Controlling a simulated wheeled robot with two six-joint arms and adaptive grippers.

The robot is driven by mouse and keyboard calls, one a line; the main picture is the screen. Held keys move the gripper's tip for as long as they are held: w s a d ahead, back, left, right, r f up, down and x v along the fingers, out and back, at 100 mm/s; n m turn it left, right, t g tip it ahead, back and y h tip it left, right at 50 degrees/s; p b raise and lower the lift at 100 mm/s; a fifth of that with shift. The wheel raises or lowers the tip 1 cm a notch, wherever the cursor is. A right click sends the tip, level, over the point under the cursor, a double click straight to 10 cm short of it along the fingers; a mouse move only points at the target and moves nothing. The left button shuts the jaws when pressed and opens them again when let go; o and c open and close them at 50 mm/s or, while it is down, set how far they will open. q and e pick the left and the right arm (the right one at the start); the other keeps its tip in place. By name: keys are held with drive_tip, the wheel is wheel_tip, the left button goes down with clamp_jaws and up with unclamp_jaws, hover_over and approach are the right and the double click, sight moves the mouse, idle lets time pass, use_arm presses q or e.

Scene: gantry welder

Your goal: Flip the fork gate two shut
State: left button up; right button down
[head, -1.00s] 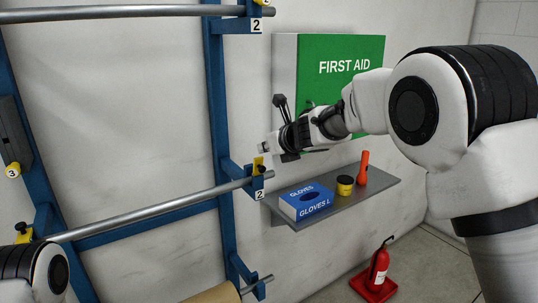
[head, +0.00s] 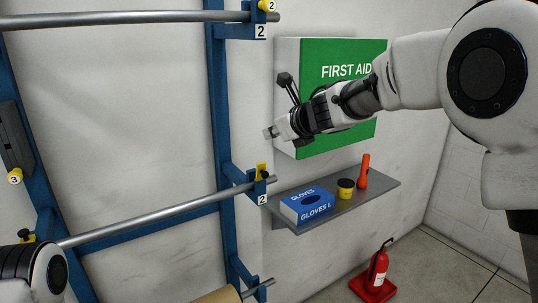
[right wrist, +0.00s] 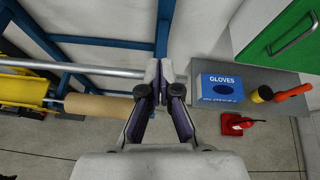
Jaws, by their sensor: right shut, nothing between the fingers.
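A yellow gate (head: 261,171) with a black knob stands upright at the end of the middle rack fork, above a label 2. Another yellow gate (head: 268,5) sits at the upper fork, which also bears a label 2. I cannot tell which of them is fork gate two. My right gripper (head: 269,132) is shut and empty, above the middle gate and apart from it. In the right wrist view its fingertips (right wrist: 161,75) are together by the end of a bar and hide the gate. My left gripper is out of view.
A grey shelf (head: 376,192) holds a blue gloves box (head: 308,205), a yellow-black tin and an orange torch. A green first aid cabinet (head: 345,98) hangs behind my right arm. A grey bar (head: 150,219) lies along the middle forks. A red extinguisher (head: 378,268) stands below.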

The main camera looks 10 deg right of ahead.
drive_tip(key=t+y+b, duration=0.1)
drive_tip(key=b, duration=0.5)
approach(261, 165)
drive_tip(key=s+a+r, duration=0.1)
drive_tip(key=s+r, duration=0.1)
drive_tip(key=s+d+f+m+t+b, duration=0.2)
drive_tip(key=s+b, duration=0.3)
drive_tip(key=b, duration=0.6)
drive_tip(key=shift+d+f+b, duration=0.35)
drive_tip(key=shift+d+f, duration=0.15)
drive_tip(key=shift+f, duration=0.4)
drive_tip(key=shift+s, duration=0.1)
drive_tip(key=p+x, duration=0.2)
drive_tip(key=x, duration=0.2)
drive_tip(key=r+p+x, duration=0.1)
drive_tip(key=p+x, duration=0.1)
drive_tip(key=x, duration=0.3)
drive_tip(key=p+x, duration=0.1)
drive_tip(key=x, duration=0.3)
drive_tip(key=shift+w+r+p, duration=0.3)
drive_tip(key=shift+w+p, duration=0.1)
drive_tip(key=shift+w+f, duration=0.1)
drive_tip(key=shift+w, duration=0.05)
